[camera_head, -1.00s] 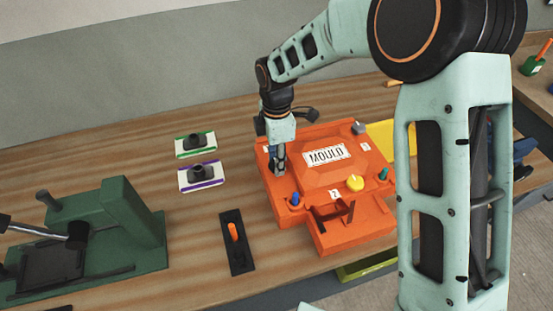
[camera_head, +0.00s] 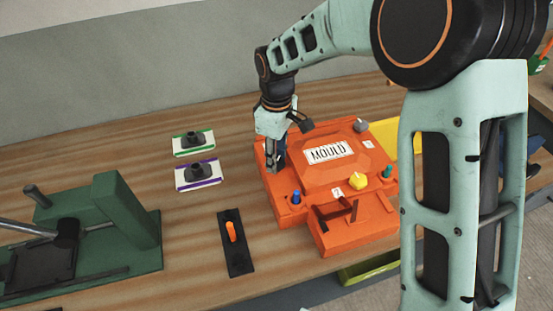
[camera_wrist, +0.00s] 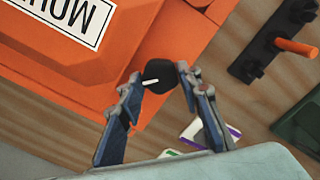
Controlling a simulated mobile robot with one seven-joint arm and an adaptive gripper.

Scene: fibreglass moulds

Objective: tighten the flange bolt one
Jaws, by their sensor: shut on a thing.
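The orange mould (camera_head: 350,232) with its "MOULD" label lies on the wooden bench. A black bolt head with a white mark (camera_wrist: 158,73) stands on the mould's flange corner in the wrist view. I take it for flange bolt one; its number is not visible. My gripper (camera_head: 275,166) points down at the mould's left edge, its fingers (camera_wrist: 160,76) shut on the black bolt head. In the head view the fingers hide this bolt. Other fasteners on the flange are a blue one (camera_head: 296,197), a yellow knob (camera_head: 358,180), a teal one (camera_head: 387,172) and a grey one (camera_head: 361,125).
A green press-like fixture (camera_head: 125,215) stands at left. A black holder with an orange peg (camera_head: 231,232) lies between it and the mould. Two small plates, green-edged (camera_head: 180,152) and purple-edged (camera_head: 184,186), carry black parts. Bare bench separates these.

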